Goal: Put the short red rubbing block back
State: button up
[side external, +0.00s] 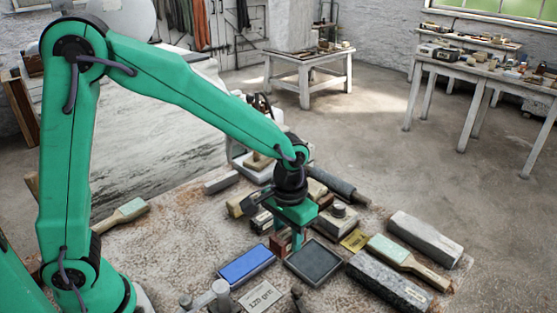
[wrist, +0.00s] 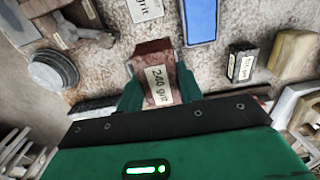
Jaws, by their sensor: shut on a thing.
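The short red rubbing block (wrist: 152,58) is between my gripper's green fingers in the wrist view, with a pale "240 grit" label on its near face. My gripper (wrist: 157,75) is shut on it. In the side view my gripper (side external: 292,238) points down over the work table, and the red block (side external: 279,242) shows partly at the fingers. The rest of it is hidden by them. I cannot tell whether its underside touches the table.
A blue block (side external: 246,265) and a dark square slab (side external: 314,263) lie close by at the front. A "120 grit" card (side external: 261,296) lies nearer. To the right are a speckled stone bar (side external: 388,283), a green-padded wooden paddle (side external: 397,252) and a grey bar (side external: 425,237).

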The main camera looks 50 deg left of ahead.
jog(key=w+a+f, duration=0.3)
jog(key=w+a, duration=0.1)
jog(key=a, duration=0.1)
jog(key=w+a+f, duration=0.2)
jog(key=shift+a+f, duration=0.15)
jog(key=shift+f, duration=0.15)
jog(key=shift+f, duration=2)
jog(key=shift+f, duration=0.1)
jog(key=o, duration=0.8)
jog(key=shift+c, duration=0.2)
notch_tip(320, 180, up, 12)
